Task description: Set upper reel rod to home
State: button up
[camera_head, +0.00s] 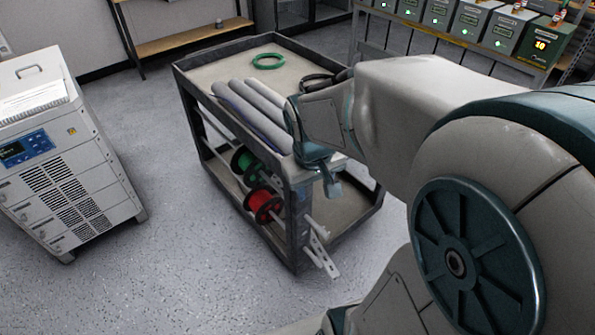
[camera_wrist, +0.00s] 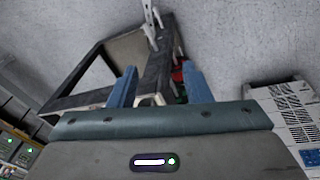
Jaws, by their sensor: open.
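Two cable reels hang at the near end of a dark cart: a green reel (camera_head: 243,163) above and to the left of a red reel (camera_head: 263,203). A short pale rod (camera_head: 316,222) sticks out beside the cart's corner post, with a pale perforated bracket (camera_head: 321,256) lower down. I cannot tell which piece is the upper reel rod. My gripper (camera_head: 327,178) is near the cart's top corner, apart from both reels. In the wrist view its two blue fingers are spread (camera_wrist: 160,86) with nothing held. Red and green reel parts (camera_wrist: 179,78) show partly behind the right finger.
The cart's top tray (camera_head: 215,70) holds grey tubes (camera_head: 253,113), a green coil (camera_head: 268,61) and a black cable (camera_head: 317,82). A white cabinet (camera_head: 65,160) stands left, with clear floor between. A rack of grey boxes (camera_head: 478,20) is behind.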

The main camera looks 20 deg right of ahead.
jog(key=w+d+f+n+g+b, duration=0.1)
jog(key=w+d+f, duration=0.25)
jog(key=f, duration=0.25)
jog(key=w+d+f+n+b, duration=0.1)
jog(key=w+d+f+b, duration=0.1)
jog(key=w+f, duration=0.3)
jog(key=n+y+b, duration=0.1)
jog(key=b, duration=0.1)
send_near(323, 231)
jog(key=shift+g, duration=0.4)
jog(key=f, duration=0.3)
jog(key=f+b, duration=0.1)
jog(key=f, duration=0.2)
jog(key=f+b, duration=0.1)
jog(key=f, duration=0.2)
jog(key=shift+w+d+f, duration=0.15)
jog(key=shift+w+d, duration=0.1)
jog(key=shift+w, duration=0.15)
